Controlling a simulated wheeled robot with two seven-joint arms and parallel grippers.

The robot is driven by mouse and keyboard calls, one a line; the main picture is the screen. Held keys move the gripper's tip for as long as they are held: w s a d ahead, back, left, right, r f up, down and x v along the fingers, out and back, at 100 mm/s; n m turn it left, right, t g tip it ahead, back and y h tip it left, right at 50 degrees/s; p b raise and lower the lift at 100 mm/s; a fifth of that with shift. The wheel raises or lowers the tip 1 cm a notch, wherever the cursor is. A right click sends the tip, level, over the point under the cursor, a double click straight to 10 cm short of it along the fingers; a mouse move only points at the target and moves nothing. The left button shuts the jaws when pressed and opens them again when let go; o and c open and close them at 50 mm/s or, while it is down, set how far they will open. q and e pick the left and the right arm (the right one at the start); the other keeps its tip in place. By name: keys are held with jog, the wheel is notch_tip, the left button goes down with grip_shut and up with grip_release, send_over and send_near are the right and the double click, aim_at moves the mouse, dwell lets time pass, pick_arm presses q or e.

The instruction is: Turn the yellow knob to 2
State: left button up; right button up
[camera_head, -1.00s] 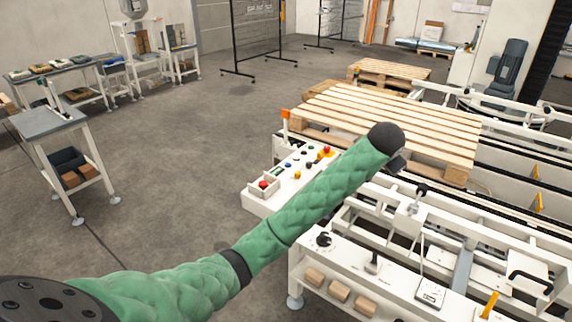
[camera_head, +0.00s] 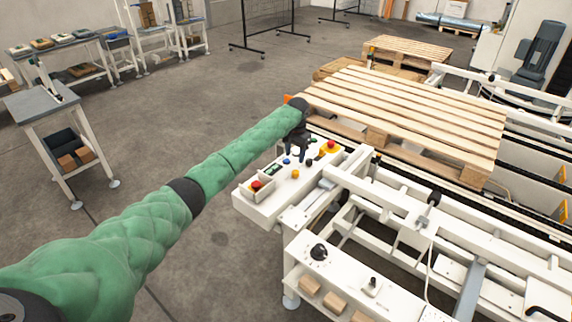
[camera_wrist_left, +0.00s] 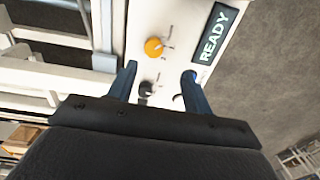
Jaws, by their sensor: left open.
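The yellow knob (camera_wrist_left: 153,47) sits on the white control panel (camera_head: 262,208). In the wrist view it is just beyond my left gripper (camera_wrist_left: 160,73). The knob also shows in the head view (camera_head: 295,174). Small marks surround it, too small to read surely, so I cannot tell its setting. My left gripper (camera_head: 295,157) is open, pointing down over the panel, with nothing between its fingers. A black knob (camera_wrist_left: 146,88) lies nearer the gripper body, beside the left finger in the wrist view. My right gripper is not in view.
A display reading READY (camera_wrist_left: 215,35) is beside the yellow knob. A red button in a guarded box (camera_head: 256,185) and a red button on yellow (camera_head: 331,145) flank the controls. A wooden pallet (camera_head: 410,108) lies behind on the conveyor. Open floor is left.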

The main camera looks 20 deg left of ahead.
aim_at(296, 171)
pick_arm(q)
jog(key=shift+d+f, duration=0.15)
jog(key=shift+s+d, duration=0.1)
jog(key=shift+s, duration=0.05)
jog(key=shift+s+r, duration=0.2)
jog(key=shift+r, duration=0.1)
jog(key=shift+f, duration=0.1)
notch_tip(296, 171, down, 8)
jog(key=shift+w+r+p, duration=0.1)
jog(key=shift+p, duration=1.1)
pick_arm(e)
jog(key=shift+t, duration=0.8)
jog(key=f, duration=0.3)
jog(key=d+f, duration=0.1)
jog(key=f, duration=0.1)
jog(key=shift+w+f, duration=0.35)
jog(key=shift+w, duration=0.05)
pick_arm(q)
jog(key=c, duration=1)
